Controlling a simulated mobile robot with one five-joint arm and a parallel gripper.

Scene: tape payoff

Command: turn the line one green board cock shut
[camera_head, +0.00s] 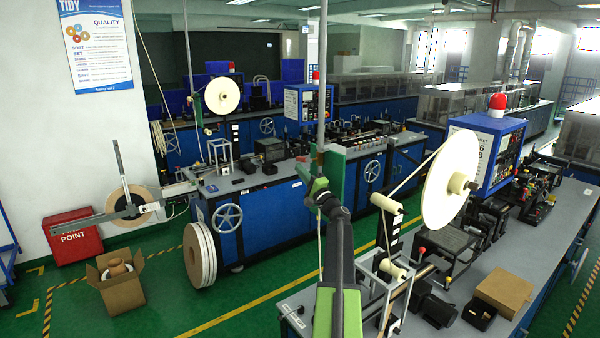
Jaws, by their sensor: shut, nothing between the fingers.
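My arm rises from the bottom middle, dark with green parts, and ends in my gripper (312,180) near the picture's middle. The gripper is shut and holds nothing. A green panel (333,172) stands on the blue machine line just behind and to the right of the gripper, beside a grey vertical pole (323,90). I cannot pick out the cock itself; it is too small, or hidden behind my gripper and arm. I cannot tell whether the gripper touches anything there.
A large white reel (451,185) and the near bench (560,230) lie to the right. A handwheel (227,217) and leaning white discs (199,255) are left of my arm. An open cardboard box (118,291) stands on the green floor. Floor between box and near bench is clear.

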